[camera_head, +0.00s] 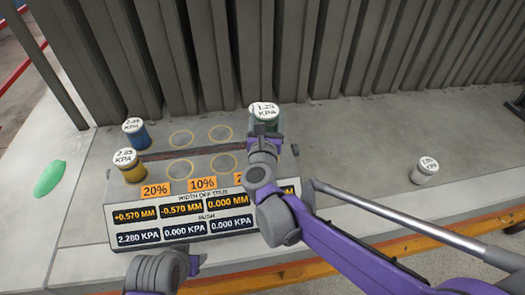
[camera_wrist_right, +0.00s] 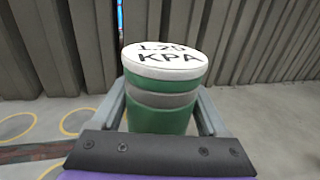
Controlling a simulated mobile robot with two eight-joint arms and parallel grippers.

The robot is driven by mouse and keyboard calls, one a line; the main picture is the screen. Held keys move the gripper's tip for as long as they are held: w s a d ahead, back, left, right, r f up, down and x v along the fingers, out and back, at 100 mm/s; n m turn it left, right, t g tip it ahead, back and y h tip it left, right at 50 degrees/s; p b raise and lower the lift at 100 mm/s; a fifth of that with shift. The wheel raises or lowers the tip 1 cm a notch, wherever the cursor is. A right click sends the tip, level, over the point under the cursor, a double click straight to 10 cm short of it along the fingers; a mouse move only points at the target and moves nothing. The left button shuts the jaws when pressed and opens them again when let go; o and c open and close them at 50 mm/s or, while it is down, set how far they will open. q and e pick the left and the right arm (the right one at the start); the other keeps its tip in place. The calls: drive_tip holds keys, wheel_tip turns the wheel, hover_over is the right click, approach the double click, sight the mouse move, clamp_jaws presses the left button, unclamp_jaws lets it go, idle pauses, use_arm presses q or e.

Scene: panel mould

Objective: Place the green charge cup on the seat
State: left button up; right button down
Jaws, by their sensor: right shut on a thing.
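The green charge cup (camera_head: 266,126) has a white lid marked in KPA and a grey band, seen in the right wrist view (camera_wrist_right: 160,119). My right gripper (camera_head: 264,136) is shut on it, with a finger on each side, and the cup is upright. It is at the back right of the grey panel fixture (camera_head: 205,150), right of the ringed seats (camera_head: 221,132). I cannot tell whether its base touches the fixture; any seat under it is hidden. Parts of my left arm show at the bottom left, but its fingers do not.
A blue cup (camera_head: 136,137) and a yellow cup (camera_head: 131,173) stand at the fixture's left. A grey cup (camera_head: 424,174) stands apart at right. A display panel (camera_head: 180,214) faces front. Tall grey slats (camera_head: 200,60) rise behind. A green oval (camera_head: 49,178) lies at left.

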wheel_tip(320, 180, down, 9)
drive_tip(key=shift+d+f+b, duration=0.1)
drive_tip(key=shift+f+b, duration=0.1)
drive_tip(key=shift+b, duration=0.3)
drive_tip(key=shift+f, duration=0.1)
drive_tip(key=shift+c, duration=1.7)
unclamp_jaws()
drive_tip(key=shift+f, duration=0.1)
drive_tip(key=o, duration=0.3)
